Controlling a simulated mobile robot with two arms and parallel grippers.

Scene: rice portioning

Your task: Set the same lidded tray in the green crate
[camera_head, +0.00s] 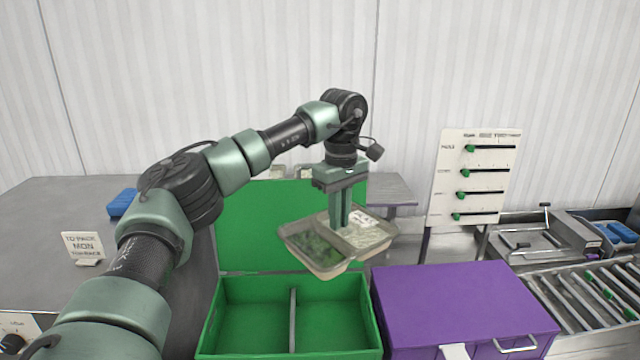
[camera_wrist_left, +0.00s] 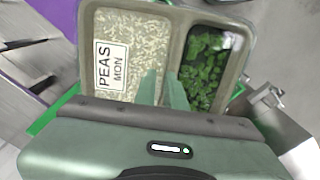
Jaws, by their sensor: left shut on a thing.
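The lidded two-compartment tray (camera_head: 328,272) hangs tilted above the green crate (camera_head: 290,355) in the head view. One compartment holds pale grains, the other green pieces. My left gripper (camera_head: 341,222) points down and is shut on the tray near its middle divider. In the left wrist view, the gripper fingers (camera_wrist_left: 164,92) meet the tray (camera_wrist_left: 178,42) between the compartments, and a label on the lid reads PEAS MON. The crate is open, with a middle divider (camera_head: 292,318) and no tray seen inside. My right gripper is out of view.
The crate's green lid (camera_head: 245,225) stands upright behind it. A closed purple crate (camera_head: 460,300) stands close on the right. A slider board (camera_head: 475,178) and a roller rack (camera_head: 595,290) are farther right. A TO PACK MON sign (camera_head: 82,247) stands on the left counter.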

